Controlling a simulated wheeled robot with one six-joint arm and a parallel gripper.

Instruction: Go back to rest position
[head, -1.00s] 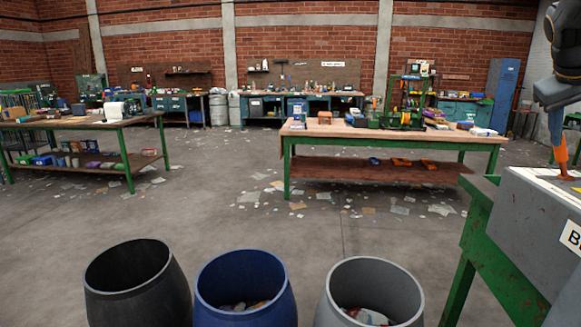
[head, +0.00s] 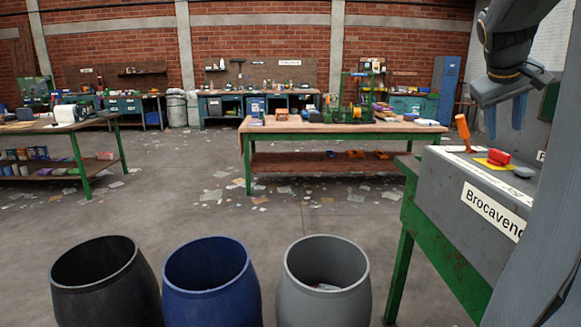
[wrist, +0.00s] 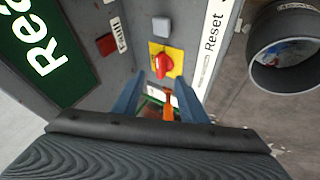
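My gripper (head: 506,118) hangs at the upper right of the head view, above the grey control box. Its two blue fingers are apart with nothing between them; in the wrist view my gripper (wrist: 163,100) also shows open. The orange lever (head: 462,133) stands on the box, tilted a little, below and left of the fingers. The lever (wrist: 168,104) shows beyond the fingertips in the wrist view, apart from them. The grey control box (head: 440,195) carries a label reading "Brocaveno", partly cut off by my arm.
A red knob on a yellow plate (head: 499,158) and a grey button (head: 524,172) sit on the box. A black barrel (head: 105,290), a blue barrel (head: 211,300) and a grey barrel (head: 325,305) stand in front. Workbench (head: 340,133) stands farther back; open floor lies between.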

